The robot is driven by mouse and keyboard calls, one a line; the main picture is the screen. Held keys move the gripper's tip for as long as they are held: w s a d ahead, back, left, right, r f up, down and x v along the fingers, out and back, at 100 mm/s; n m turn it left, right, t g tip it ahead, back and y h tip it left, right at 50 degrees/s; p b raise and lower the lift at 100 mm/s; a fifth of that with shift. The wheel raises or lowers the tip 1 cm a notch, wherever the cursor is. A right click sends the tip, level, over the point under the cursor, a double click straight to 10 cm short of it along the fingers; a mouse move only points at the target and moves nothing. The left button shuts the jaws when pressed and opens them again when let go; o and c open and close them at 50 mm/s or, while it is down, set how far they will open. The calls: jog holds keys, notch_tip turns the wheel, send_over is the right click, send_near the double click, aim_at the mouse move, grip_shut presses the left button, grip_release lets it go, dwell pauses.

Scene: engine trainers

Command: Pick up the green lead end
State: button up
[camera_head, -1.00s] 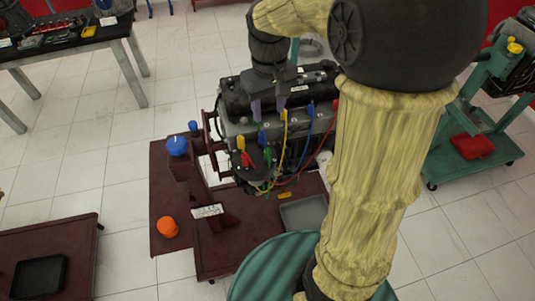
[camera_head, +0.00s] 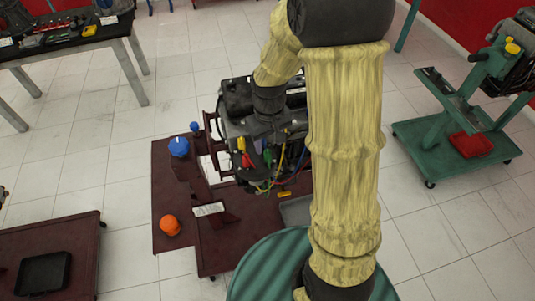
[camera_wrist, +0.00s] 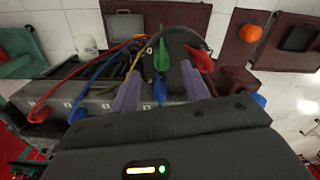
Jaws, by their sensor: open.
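The green lead end (camera_head: 267,157) hangs among the coloured leads at the front of the engine. In the wrist view, the green lead end (camera_wrist: 161,56) stands just beyond the gap between my fingertips, roughly centred. My gripper (camera_wrist: 161,74) is open, with its two purple fingers apart and nothing clearly held. In the head view, my gripper (camera_head: 264,145) is just above the green end, partly hidden by my wrist. A blue lead end (camera_wrist: 160,90) shows between the fingers, nearer the palm. A red lead end (camera_wrist: 200,58) is close to the right finger.
The engine (camera_head: 240,115) sits on a dark red stand (camera_head: 170,215). A yellow lead end (camera_head: 241,144) and a red one (camera_head: 247,160) are left of the green one. More red (camera_wrist: 40,115) and blue (camera_wrist: 77,115) ends lie along the engine in the wrist view.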

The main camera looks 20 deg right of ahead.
aim_at(268, 151)
jog(key=shift+f, duration=0.1)
jog(key=shift+a+f+p, duration=0.1)
jog(key=shift+f+p, duration=1.1)
jog(key=shift+f, duration=1.3)
grip_shut()
